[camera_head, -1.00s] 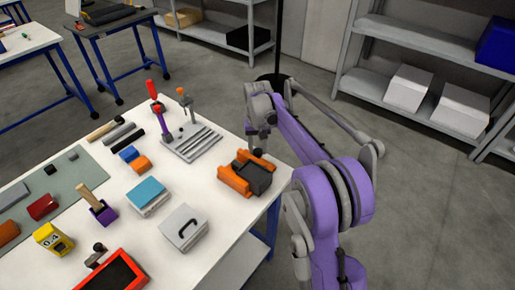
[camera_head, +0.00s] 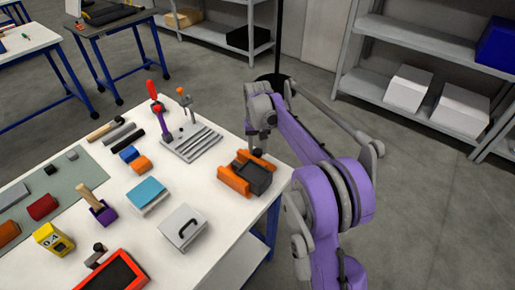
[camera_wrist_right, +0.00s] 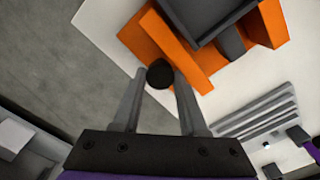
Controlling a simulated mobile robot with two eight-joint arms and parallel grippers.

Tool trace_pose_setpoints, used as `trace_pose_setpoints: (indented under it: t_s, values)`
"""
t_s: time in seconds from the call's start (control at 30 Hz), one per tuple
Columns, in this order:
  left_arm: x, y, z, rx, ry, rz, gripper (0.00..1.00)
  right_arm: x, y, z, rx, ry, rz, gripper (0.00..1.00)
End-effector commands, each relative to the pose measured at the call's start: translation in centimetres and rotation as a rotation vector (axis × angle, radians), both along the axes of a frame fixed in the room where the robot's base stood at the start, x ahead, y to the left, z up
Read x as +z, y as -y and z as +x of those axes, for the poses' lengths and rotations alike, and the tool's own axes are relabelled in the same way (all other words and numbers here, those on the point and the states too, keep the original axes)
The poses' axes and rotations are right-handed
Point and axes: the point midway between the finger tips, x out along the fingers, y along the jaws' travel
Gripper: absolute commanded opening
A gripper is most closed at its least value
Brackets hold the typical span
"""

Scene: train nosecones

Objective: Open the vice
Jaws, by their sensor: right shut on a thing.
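The vice (camera_head: 235,180) sits at the right edge of the white table, with orange jaws and a dark grey block between them. It also shows in the right wrist view (camera_wrist_right: 180,55), where a round black knob (camera_wrist_right: 160,74) stands out from its orange side. My right gripper (camera_head: 259,146) reaches down to that knob from the far side. In the right wrist view its fingers (camera_wrist_right: 160,78) stand on both sides of the knob and are shut on it. My left gripper is not in view.
A grey slotted plate (camera_head: 191,143) with upright red and orange-topped tools stands behind the vice. A grey box with a black handle (camera_head: 183,228) and a blue-topped block (camera_head: 148,195) lie to the left. Floor lies open right of the table.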

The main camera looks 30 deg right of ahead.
Motion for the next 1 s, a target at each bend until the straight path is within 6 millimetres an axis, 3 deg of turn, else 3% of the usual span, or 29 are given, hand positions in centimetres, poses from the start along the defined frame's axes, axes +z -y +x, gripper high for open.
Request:
trace_pose_setpoints:
  t_s: [0.13, 0.17, 0.3, 1.0]
  values:
    - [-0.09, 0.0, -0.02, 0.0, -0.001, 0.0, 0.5, -0.28, -0.27, -0.32, 0.004, -0.011, 0.005, 0.0]
    - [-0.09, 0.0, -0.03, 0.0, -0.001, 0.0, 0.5, -0.28, -0.27, -0.32, 0.004, -0.012, 0.005, 0.46]
    - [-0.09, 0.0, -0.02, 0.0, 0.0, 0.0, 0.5, -0.25, -0.27, -0.28, 0.004, -0.011, 0.005, 0.71]
    - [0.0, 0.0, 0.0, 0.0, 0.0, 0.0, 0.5, -0.03, -0.35, -0.07, -0.05, -0.005, 0.007, 0.72]
